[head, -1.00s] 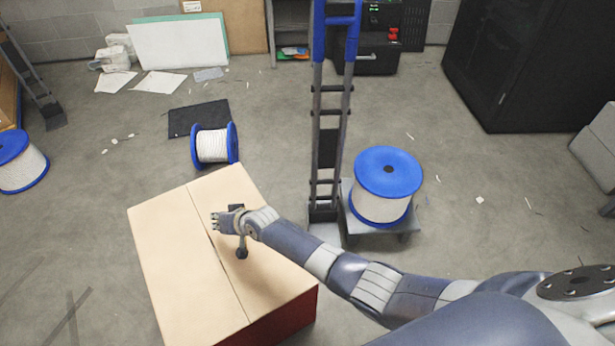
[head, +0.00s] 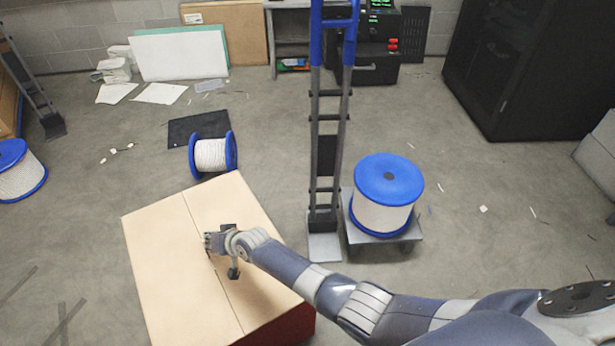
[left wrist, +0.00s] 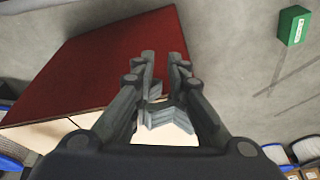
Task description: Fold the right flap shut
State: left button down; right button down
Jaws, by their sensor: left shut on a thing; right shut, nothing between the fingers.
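The carton (head: 290,327) has red sides and a tan top. Its right flap (head: 222,200) and left flap (head: 160,255) both lie about flat, meeting at a thin seam. My right gripper (head: 208,244) is shut and empty, low over the seam at the right flap's inner edge; I cannot tell whether it touches. My left gripper (left wrist: 162,58) shows only in the left wrist view, against the carton's red side (left wrist: 105,60). It is shut on the carton, though the grip itself is hard to make out.
A hand truck (head: 326,150) stands behind the carton, beside a blue-and-white spool (head: 385,215) on a low dolly. Another spool (head: 212,156) lies behind the carton. A green box (left wrist: 293,25) shows in the left wrist view. The floor left of the carton is mostly clear.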

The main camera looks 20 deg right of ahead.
aim_at(277, 291)
jog(key=shift+s+r, duration=0.1)
jog(key=shift+s, duration=0.05)
dwell(0.5)
jog(key=v, duration=1.1)
jog(key=shift+s+d+r, duration=0.15)
jog(key=shift+s+r, duration=0.05)
jog(key=shift+r, duration=0.05)
